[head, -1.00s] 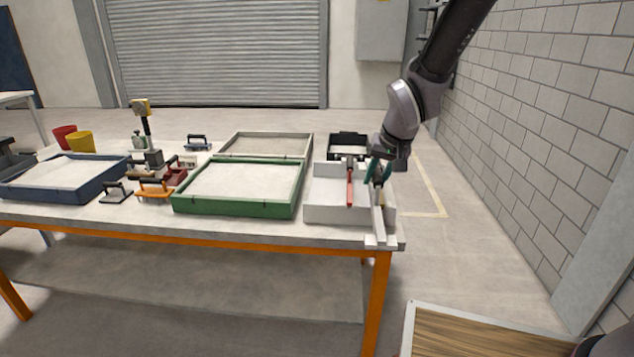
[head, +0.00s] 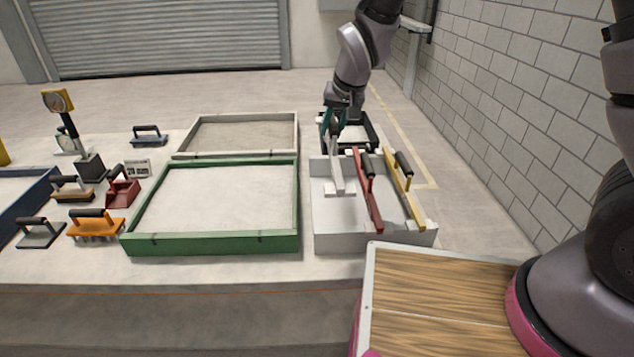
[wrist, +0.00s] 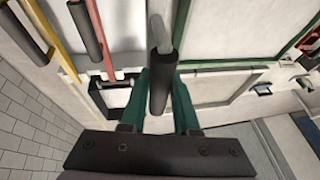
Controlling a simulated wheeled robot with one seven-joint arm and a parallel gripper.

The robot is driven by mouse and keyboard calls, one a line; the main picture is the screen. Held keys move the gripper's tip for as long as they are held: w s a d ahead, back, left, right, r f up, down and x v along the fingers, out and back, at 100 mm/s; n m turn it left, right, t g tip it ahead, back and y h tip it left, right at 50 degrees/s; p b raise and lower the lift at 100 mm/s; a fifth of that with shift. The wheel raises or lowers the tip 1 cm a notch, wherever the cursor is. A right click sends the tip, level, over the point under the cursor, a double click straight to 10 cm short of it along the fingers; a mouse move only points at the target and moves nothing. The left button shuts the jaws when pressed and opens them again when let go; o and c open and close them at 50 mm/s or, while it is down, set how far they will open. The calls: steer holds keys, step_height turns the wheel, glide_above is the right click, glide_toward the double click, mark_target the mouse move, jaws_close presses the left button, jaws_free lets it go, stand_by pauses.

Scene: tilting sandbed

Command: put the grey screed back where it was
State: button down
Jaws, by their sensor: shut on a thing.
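My gripper (head: 336,118) is shut on the grey screed (head: 337,165) by its dark handle, which shows between the teal fingers in the wrist view (wrist: 160,85). The screed points towards the robot, its near end over the left part of the pale grey box (head: 360,242). I cannot tell whether it touches the box. A red screed (head: 373,206) and a yellow screed (head: 412,203) lie across the box to the right of the grey one. They also show at the left of the wrist view as the red screed (wrist: 103,30) and the yellow screed (wrist: 57,45).
A green-framed sandbed (head: 215,243) stands left of the box, with a grey-framed bed (head: 240,153) behind it. A black tray (head: 370,132) is behind the box. An orange rake (head: 95,226) and several tools stand farther left. A wood-topped surface (head: 440,285) is in front.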

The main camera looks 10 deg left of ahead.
mark_target(329, 147)
steer(key=f, duration=0.6)
steer(key=shift+w+a, duration=0.3)
steer(key=shift+f, duration=1.95)
steer(key=shift+f, duration=0.15)
steer(key=shift+f, duration=0.4)
steer(key=c, duration=0.6)
jaws_free()
steer(key=shift+c, duration=0.2)
